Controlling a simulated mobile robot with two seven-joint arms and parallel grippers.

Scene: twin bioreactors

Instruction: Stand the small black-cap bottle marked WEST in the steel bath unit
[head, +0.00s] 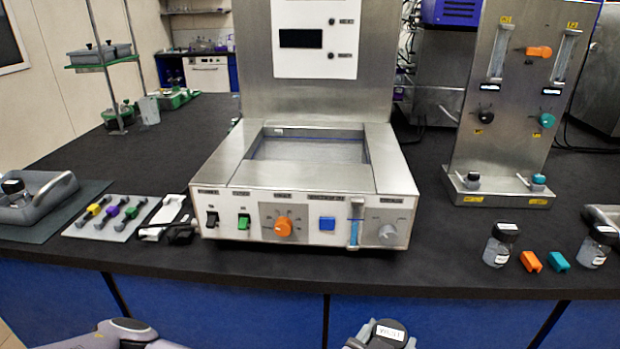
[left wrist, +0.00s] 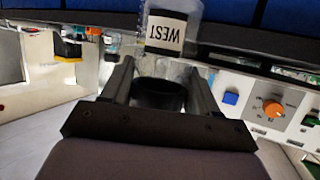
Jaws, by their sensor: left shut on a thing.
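The WEST bottle (left wrist: 172,32) is a small clear bottle with a black cap and a white label, which reads upside down in the left wrist view. My left gripper (left wrist: 158,82) is shut on it at the cap end. In the head view the cap's white-labelled top (head: 390,332) shows at the bottom edge; the rest of the bottle is cut off. The bottle is on the near side of the steel bath unit (head: 225,213), apart from it. The unit's sunken basin is open at the top, and I see no bottle in it. My right gripper is not in view.
Two other black-cap bottles (head: 498,248) (head: 597,246) stand at the right, with orange (head: 531,262) and teal (head: 559,261) pieces between them. A steel valve panel (head: 490,140) stands behind. A tool mat (head: 84,228) lies left of the bath unit.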

